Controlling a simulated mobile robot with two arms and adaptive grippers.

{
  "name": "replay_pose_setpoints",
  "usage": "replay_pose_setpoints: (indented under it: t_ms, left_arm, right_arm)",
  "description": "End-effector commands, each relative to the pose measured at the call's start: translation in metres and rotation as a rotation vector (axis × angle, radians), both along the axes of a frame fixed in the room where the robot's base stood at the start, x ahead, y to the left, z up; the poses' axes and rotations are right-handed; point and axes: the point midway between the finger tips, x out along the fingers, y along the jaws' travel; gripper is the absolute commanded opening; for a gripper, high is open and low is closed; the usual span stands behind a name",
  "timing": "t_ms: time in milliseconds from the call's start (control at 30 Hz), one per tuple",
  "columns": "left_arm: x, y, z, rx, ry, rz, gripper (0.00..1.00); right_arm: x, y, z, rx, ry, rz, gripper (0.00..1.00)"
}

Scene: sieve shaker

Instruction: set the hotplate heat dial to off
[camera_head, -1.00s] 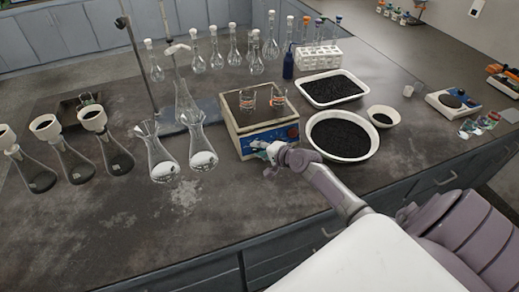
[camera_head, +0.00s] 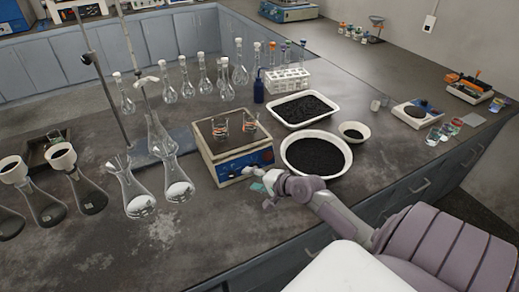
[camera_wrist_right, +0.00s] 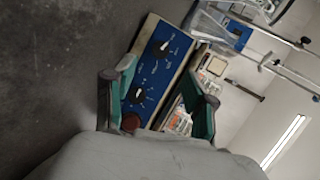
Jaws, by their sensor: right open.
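The hotplate (camera_head: 205,146) stands on the dark bench with two glass beakers (camera_head: 220,128) on its top. Its blue front panel (camera_head: 243,164) faces my right gripper (camera_head: 259,180). In the right wrist view the panel (camera_wrist_right: 168,65) appears tilted, with two dark dials, one upper (camera_wrist_right: 161,50) and one lower (camera_wrist_right: 135,94), and white markings. I cannot tell which is the heat dial or read its setting. My right gripper (camera_wrist_right: 160,95) is open, its green-padded fingers apart and empty, just in front of the panel. A red round part (camera_wrist_right: 130,122) shows between the fingers. My left gripper is out of view.
A white dish of black grains (camera_head: 290,165) stands close right of the hotplate, with a white tray (camera_head: 271,115) behind it. Glass flasks (camera_head: 178,186) and a stand (camera_head: 100,80) are to the left. The bench in front is clear.

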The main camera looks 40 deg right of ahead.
Motion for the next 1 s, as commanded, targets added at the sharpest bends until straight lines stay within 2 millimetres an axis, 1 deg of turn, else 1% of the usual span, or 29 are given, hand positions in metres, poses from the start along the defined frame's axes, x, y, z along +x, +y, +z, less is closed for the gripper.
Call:
replay_pose_setpoints:
  t_ms: [33,100,233,367,867,967,1000]
  left_arm:
    - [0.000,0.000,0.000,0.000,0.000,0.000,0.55]
    - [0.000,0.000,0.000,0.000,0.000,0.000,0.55]
    - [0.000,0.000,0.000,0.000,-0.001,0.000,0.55]
    - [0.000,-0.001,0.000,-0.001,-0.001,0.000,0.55]
    - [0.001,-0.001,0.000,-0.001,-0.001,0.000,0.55]
    - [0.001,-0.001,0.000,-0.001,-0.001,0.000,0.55]
    - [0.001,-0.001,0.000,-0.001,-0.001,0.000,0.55]
  right_arm:
    - [-0.009,-0.001,0.003,-0.001,0.001,0.000,0.55]
    - [-0.017,-0.003,0.008,0.001,0.001,0.000,0.55]
    - [-0.026,-0.004,0.013,0.000,0.000,0.000,0.55]
    - [-0.029,-0.005,0.015,0.000,0.000,0.000,0.55]
    - [-0.028,-0.004,0.014,-0.002,0.001,0.002,0.55]
    - [-0.034,0.008,0.008,-0.035,0.021,0.040,0.55]
    - [-0.040,0.019,0.003,-0.069,0.039,0.077,0.55]
